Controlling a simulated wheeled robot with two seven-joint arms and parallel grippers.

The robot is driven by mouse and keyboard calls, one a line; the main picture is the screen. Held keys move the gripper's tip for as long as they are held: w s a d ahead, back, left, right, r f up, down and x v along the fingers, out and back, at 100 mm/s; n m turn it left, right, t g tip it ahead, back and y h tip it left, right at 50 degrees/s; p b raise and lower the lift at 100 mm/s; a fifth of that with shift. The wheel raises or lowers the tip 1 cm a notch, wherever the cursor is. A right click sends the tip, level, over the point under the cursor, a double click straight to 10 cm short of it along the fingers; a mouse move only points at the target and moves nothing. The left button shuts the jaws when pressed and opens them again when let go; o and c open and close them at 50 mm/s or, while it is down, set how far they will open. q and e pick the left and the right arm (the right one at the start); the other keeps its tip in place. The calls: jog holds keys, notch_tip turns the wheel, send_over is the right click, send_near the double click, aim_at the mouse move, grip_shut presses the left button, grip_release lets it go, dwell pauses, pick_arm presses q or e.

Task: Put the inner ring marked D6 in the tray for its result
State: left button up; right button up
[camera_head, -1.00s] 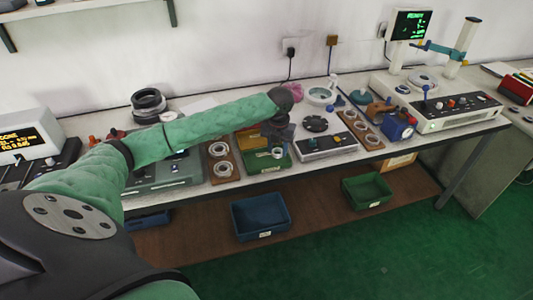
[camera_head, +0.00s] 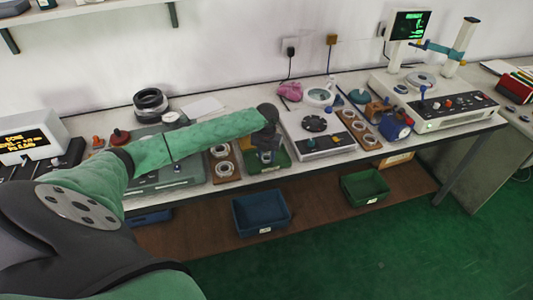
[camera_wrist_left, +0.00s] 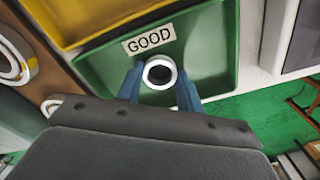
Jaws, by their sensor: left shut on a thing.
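My left gripper (camera_wrist_left: 160,84) has its blue fingers shut on a pale metal inner ring (camera_wrist_left: 149,79). Its mark cannot be read. The ring is over the green tray (camera_wrist_left: 215,65), whose label reads GOOD (camera_wrist_left: 148,39); I cannot tell whether it touches the tray floor. In the head view my left gripper (camera_head: 266,156) is over the same green tray (camera_head: 283,160) at the bench's front edge, and the hand hides part of it. A yellow tray (camera_wrist_left: 62,22) adjoins the green one. My right gripper is not in view.
A wooden holder with rings (camera_head: 223,165) stands left of the green tray, and a grey instrument (camera_head: 318,147) stands right of it. A blue bin (camera_head: 262,214) and a green bin (camera_head: 366,187) are below the bench. A display (camera_head: 25,142) at left reads DONE.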

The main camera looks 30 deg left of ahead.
pick_arm(q)
jog(key=shift+f, duration=0.1)
jog(key=o, duration=1)
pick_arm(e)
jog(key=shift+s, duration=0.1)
pick_arm(q)
jog(key=shift+r, duration=0.25)
jog(key=shift+r+b, duration=0.3)
jog(key=shift+r, duration=0.75)
notch_tip(320, 180, up, 10)
jog(key=b, duration=0.3)
jog(key=shift+f, duration=0.15)
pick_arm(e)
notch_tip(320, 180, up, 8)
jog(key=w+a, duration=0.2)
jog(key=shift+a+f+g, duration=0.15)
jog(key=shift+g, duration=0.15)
pick_arm(q)
jog(key=shift+d+f, duration=0.1)
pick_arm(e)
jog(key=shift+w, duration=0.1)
